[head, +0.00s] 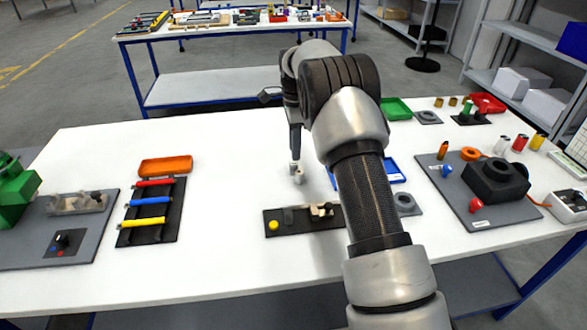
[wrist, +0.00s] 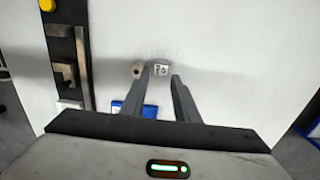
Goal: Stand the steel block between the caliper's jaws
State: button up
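The steel block (wrist: 161,69), small with dark marks on its top face, stands on the white table in the wrist view. It also shows in the head view (head: 294,168), just below my gripper (head: 295,155). In the wrist view my gripper (wrist: 160,78) is open, its two fingers apart, with the block showing around the gap between the tips; I cannot tell whether the tips reach down around it. The caliper (head: 318,211) lies on a black base (head: 290,221) nearer the front. In the wrist view the caliper (wrist: 67,72) is left of my gripper.
A blue tray (head: 385,171) lies to the right, partly hidden by my arm. An orange tray (head: 165,166) and coloured rods on a black rack (head: 150,212) are at left. The table between is clear.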

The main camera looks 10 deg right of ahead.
aim_at(293, 163)
jog(key=f, duration=0.5)
jog(key=shift+a, duration=0.2)
grip_shut()
jog(key=shift+w+r, duration=0.1)
notch_tip(293, 163, up, 10)
jog(key=s+a+r+p, duration=0.1)
jog(key=s+p, duration=0.1)
jog(key=s, duration=1.7)
jog(key=f, duration=0.9)
jog(key=shift+s+f+b, duration=0.3)
jog(key=shift+f, duration=0.1)
